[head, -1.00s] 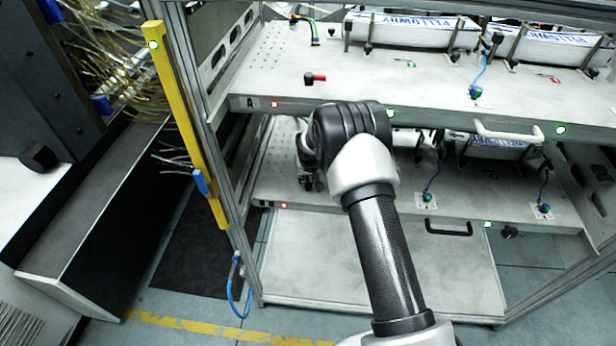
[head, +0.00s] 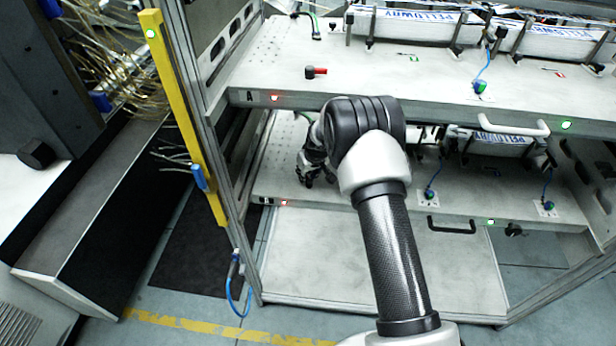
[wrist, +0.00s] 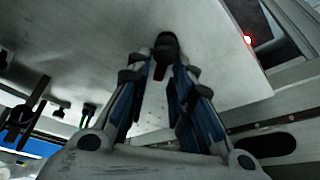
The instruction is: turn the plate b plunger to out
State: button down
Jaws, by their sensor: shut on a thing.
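Plate B (head: 381,198) is the lower shelf, with a B mark at its front left edge. My gripper (head: 308,178) is low over its left end, partly behind my arm. In the wrist view, my gripper (wrist: 158,68) has its fingers closed in on the plate B plunger (wrist: 166,44), a black knob with a bit of red below it. The fingertips partly hide the plunger, so which way it is turned cannot be told. In the head view the plunger is hidden behind my gripper and arm.
Plate A (head: 420,85) hangs above plate B, with its own red and black plunger (head: 316,71) and a pale handle (head: 513,128). A yellow post (head: 180,110) stands at the left. Black clamps (wrist: 25,115) show left in the wrist view.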

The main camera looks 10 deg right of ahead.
jog(key=n+y+b, duration=0.1)
jog(key=n+b, duration=0.1)
jog(key=b, duration=0.1)
jog(key=shift+a+f, duration=0.15)
jog(key=shift+s+a+n+y+b, duration=0.15)
jog(key=shift+n+y+b, duration=0.25)
jog(key=shift+n, duration=0.6)
jog(key=shift+r, duration=0.2)
jog(key=c, duration=1.7)
grip_release()
jog(key=shift+g, duration=0.3)
jog(key=shift+r, duration=0.2)
jog(key=s+d, duration=0.2)
jog(key=s, duration=0.1)
jog(key=s+d, duration=0.2)
jog(key=s, duration=0.1)
jog(key=s+d, duration=0.3)
jog(key=s, duration=0.1)
jog(key=shift+s+d+r, duration=0.1)
jog(key=shift+r, duration=0.25)
